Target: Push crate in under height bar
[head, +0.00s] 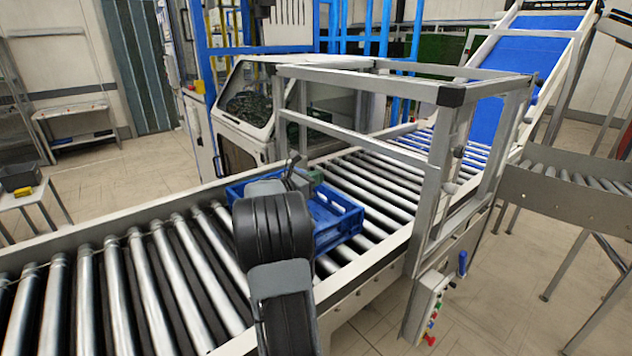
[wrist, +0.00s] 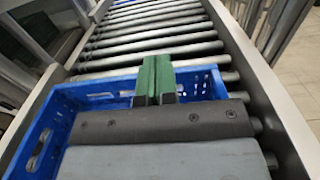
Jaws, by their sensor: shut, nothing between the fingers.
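The blue crate (head: 345,226) sits on the roller conveyor, partly hidden behind my arm in the head view. In the wrist view its side walls and far wall (wrist: 208,84) show, and my wrist hides most of its inside. My gripper (head: 316,177) has green fingers, closed together with nothing between them. In the wrist view the gripper (wrist: 155,80) overlaps the crate's far wall; contact with it cannot be told. The grey height bar (head: 350,138) crosses above the rollers on the metal frame, beyond the crate.
The metal frame (head: 452,150) stands around the conveyor, with a post on each side. Free rollers (head: 375,195) run on past the crate, between side rails. A control box (head: 428,308) hangs by the right post. A white machine (head: 250,110) stands left of the frame.

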